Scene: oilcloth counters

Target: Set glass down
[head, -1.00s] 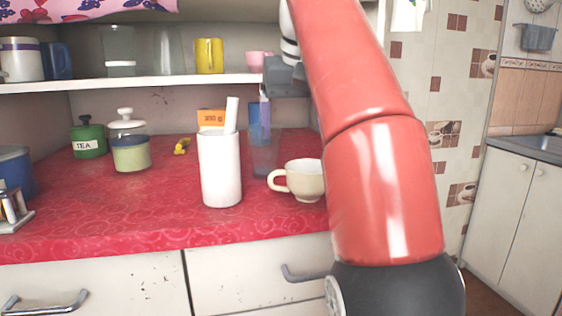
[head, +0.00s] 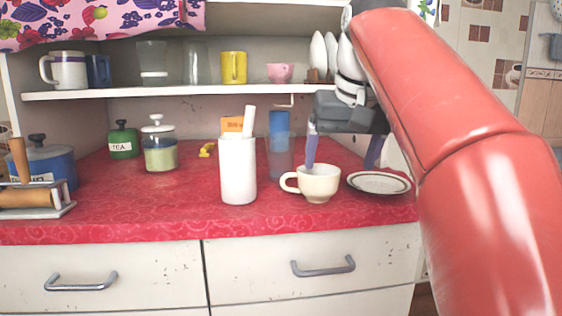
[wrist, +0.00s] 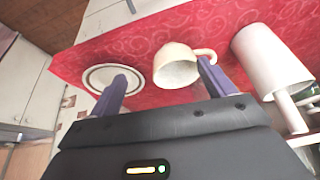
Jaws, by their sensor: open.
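A clear glass (head: 280,158) stands upright on the red counter (head: 110,210), behind and left of a cream mug (head: 319,184). A blue cup shows behind the glass. My gripper (head: 343,153) is open and empty, to the right of the glass and apart from it. In the wrist view my gripper's fingers (wrist: 160,86) are spread, with the mug (wrist: 172,72) beyond the gap. I cannot make out the glass in the wrist view.
A white canister (head: 238,175) stands left of the mug and an empty plate (head: 380,183) right of it. A glass jar (head: 160,152) and a green tea tin (head: 123,140) stand further left. A shelf (head: 130,93) with cups runs above. The front left counter is partly clear.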

